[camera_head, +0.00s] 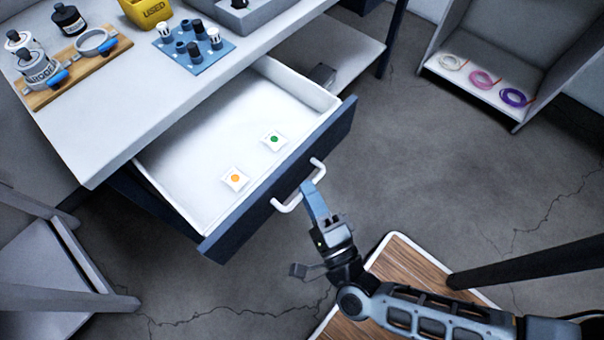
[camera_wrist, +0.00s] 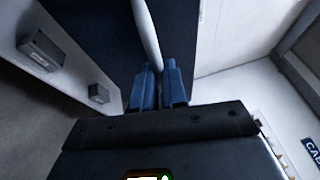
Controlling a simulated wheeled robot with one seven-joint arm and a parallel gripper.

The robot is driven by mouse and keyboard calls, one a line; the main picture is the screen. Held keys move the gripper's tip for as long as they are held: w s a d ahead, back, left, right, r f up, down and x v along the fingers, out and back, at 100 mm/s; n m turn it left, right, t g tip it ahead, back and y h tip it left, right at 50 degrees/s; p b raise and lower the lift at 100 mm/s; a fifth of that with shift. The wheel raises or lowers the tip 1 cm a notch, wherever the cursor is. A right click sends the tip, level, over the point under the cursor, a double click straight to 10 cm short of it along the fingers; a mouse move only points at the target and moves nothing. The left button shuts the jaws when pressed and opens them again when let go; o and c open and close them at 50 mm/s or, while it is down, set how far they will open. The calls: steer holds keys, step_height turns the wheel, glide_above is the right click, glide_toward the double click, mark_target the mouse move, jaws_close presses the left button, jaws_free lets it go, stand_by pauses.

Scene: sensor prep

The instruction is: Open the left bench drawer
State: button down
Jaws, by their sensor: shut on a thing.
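The bench drawer (camera_head: 200,145) is pulled well out from under the bench top. It has a white inside and a dark blue front (camera_head: 330,145). Its white bar handle (camera_head: 284,207) is on the front. My gripper (camera_head: 310,188) is shut on the handle near its middle. In the wrist view the handle (camera_wrist: 146,32) runs down between the two blue fingers of my gripper (camera_wrist: 158,82). Two small white packets lie in the drawer, one with an orange dot (camera_head: 235,179) and one with a green dot (camera_head: 274,140).
The bench top (camera_head: 120,110) carries a wooden board (camera_head: 95,62) with bottles and clamps, a blue rack (camera_head: 195,55) and a yellow bin (camera_head: 148,12). A shelf (camera_head: 470,85) with coloured rings stands at the upper right. A grey chair-like frame (camera_head: 50,265) is at the lower left.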

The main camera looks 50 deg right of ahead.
stand_by(0.3)
steer(key=c, duration=1.2)
jaws_free()
steer(key=shift+o, duration=0.2)
steer(key=b+v, duration=0.1)
steer(key=v, duration=0.7)
steer(key=s+d+r+n+g+y+p, duration=0.1)
steer(key=s+r+n+y, duration=0.3)
steer(key=r+n, duration=0.6)
steer(key=s+d+r+n+g+y+p, duration=0.1)
steer(key=s+d+r+n+g+y, duration=0.1)
steer(key=r+n, duration=0.9)
steer(key=s+n+y, duration=0.1)
steer(key=s+n, duration=0.1)
steer(key=shift+s+d+g+y, duration=0.3)
steer(key=shift+d+y, duration=0.05)
steer(key=shift+y, duration=0.05)
